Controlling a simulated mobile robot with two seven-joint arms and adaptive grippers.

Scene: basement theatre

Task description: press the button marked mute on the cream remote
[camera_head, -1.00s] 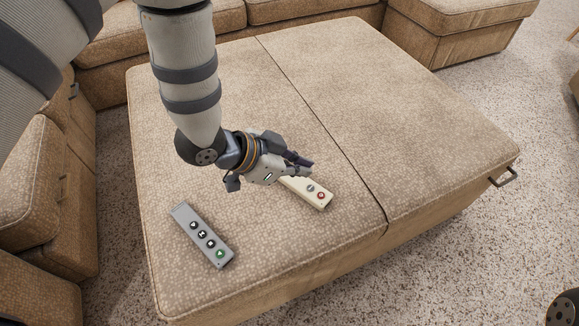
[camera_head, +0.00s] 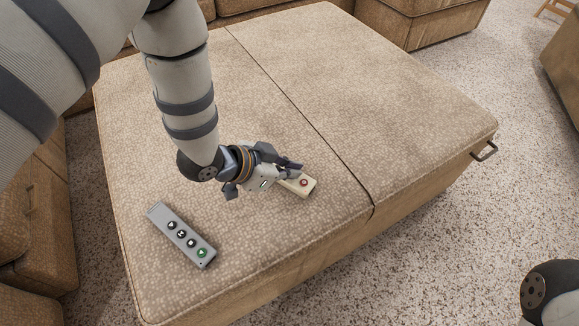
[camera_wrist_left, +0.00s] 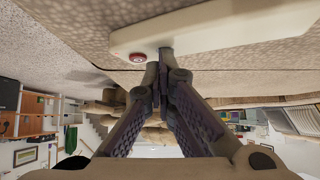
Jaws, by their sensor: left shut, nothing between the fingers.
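The cream remote (camera_head: 308,188) lies on the large tan ottoman, partly hidden by my left gripper. A red round button (camera_head: 304,183) shows near its front end. My left gripper (camera_head: 298,167) is shut and empty, with its fingertips over the remote, behind the red button. In the left wrist view the shut fingertips (camera_wrist_left: 159,58) are at the cream remote (camera_wrist_left: 225,32), just beside the red button (camera_wrist_left: 138,57). I cannot tell whether they touch it. The other buttons are hidden, and no mute marking is readable. My right gripper is out of view.
A grey remote (camera_head: 182,236) with several dark buttons and a green one lies to the left on the ottoman (camera_head: 390,110). The ottoman's right half is clear. A metal handle (camera_head: 485,151) sticks out from its right side. Tan sofa seats stand around it.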

